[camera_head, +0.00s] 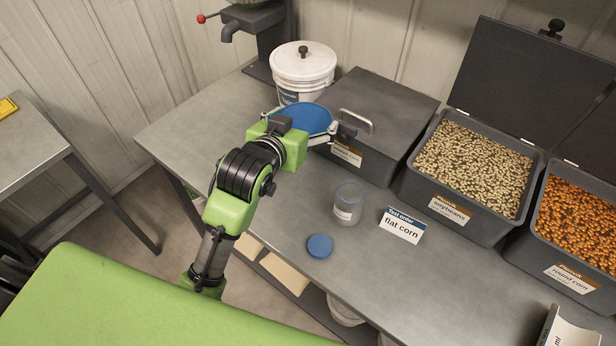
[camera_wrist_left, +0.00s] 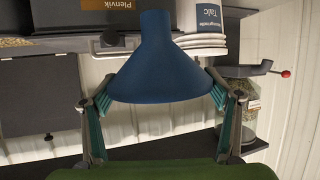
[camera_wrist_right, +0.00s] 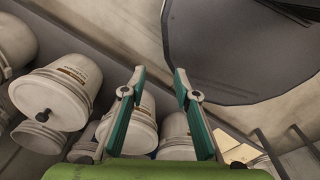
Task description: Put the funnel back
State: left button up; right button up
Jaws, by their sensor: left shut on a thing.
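The blue funnel (camera_head: 308,118) is held in my left gripper (camera_head: 300,136) above the table, in front of the white bucket and left of the closed grey bin. In the left wrist view the funnel (camera_wrist_left: 158,62) sits between the two fingers of the left gripper (camera_wrist_left: 160,98), its wide rim between the fingertips and its spout pointing away from the wrist. My right gripper (camera_wrist_right: 158,88) shows only in its own wrist view. Its fingers are apart with nothing between them.
The white bucket (camera_head: 303,67) and closed grey bin (camera_head: 385,105) stand behind the funnel. An empty jar (camera_head: 348,203), blue lid (camera_head: 320,246) and flat corn sign (camera_head: 402,226) are on the table (camera_head: 400,285). Open bins of soybeans (camera_head: 472,165) and round corn (camera_head: 580,225) stand right.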

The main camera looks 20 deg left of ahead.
pick_arm(q)
jog(key=shift+n+y, duration=0.5)
jog(key=shift+y, duration=0.2)
jog(key=shift+w+d+f+p, duration=0.1)
jog(key=shift+w+f+p, duration=0.15)
jog(key=shift+f, duration=2.2)
jog(key=shift+w+d+f+p, duration=0.15)
jog(key=shift+f+p, duration=0.15)
jog(key=shift+f, duration=2.2)
jog(key=shift+w+d+f+p, duration=0.1)
jog(key=shift+w+f+p, duration=0.15)
jog(key=shift+f, duration=2.2)
jog(key=o, duration=1.1)
pick_arm(e)
jog(key=shift+a+r, duration=0.35)
jog(key=shift+r, duration=0.55)
pick_arm(q)
jog(key=b+v, duration=0.1)
jog(key=v, duration=1.1)
jog(key=shift+b, duration=0.4)
pick_arm(e)
jog(key=shift+a+f, duration=0.15)
jog(key=shift+f, duration=0.75)
